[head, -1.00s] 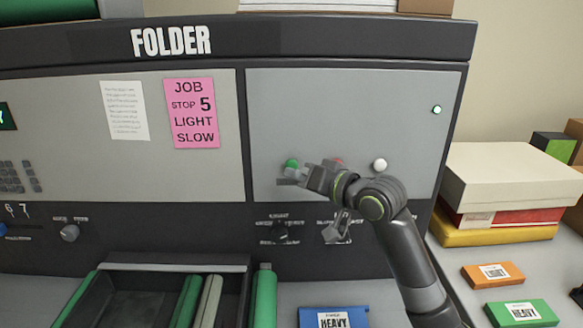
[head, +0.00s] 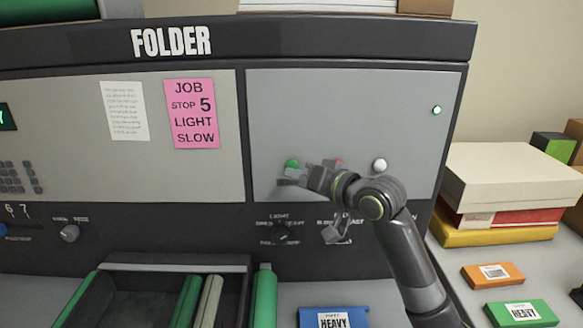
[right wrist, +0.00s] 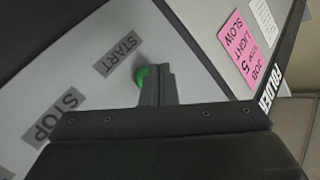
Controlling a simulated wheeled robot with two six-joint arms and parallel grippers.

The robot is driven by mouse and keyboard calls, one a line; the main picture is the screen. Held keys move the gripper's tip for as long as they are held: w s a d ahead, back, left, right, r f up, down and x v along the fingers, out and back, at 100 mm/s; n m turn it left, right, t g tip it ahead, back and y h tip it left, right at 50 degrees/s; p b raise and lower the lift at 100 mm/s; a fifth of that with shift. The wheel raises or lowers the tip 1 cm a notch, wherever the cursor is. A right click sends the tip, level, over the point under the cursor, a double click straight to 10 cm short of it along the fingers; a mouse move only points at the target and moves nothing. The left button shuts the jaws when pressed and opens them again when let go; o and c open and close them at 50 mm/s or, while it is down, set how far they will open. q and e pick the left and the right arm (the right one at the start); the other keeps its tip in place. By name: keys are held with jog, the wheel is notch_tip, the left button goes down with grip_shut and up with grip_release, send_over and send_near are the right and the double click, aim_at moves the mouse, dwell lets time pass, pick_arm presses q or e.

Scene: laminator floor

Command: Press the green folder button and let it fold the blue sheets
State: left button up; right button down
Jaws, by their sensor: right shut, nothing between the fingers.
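The folder (head: 350,120) is a large grey and black machine with a control panel. Its green button (head: 291,164) is on the right panel, just above my right gripper's fingertips in the head view. In the right wrist view the green button (right wrist: 141,76) sits beside a START label (right wrist: 120,54), partly hidden by the fingers. My right gripper (head: 283,178) is shut and empty, with its tips close to the button; I cannot tell whether they touch it. My left gripper is not in view.
A red button (head: 338,162), mostly behind my gripper, and a white button (head: 380,165) sit to the right. Knobs (head: 281,232) line the strip below. A pink job note (head: 192,113) reads stop 5, light, slow. Boxes (head: 510,175) stand on the right.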

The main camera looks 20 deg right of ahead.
jog(key=shift+w, duration=0.3)
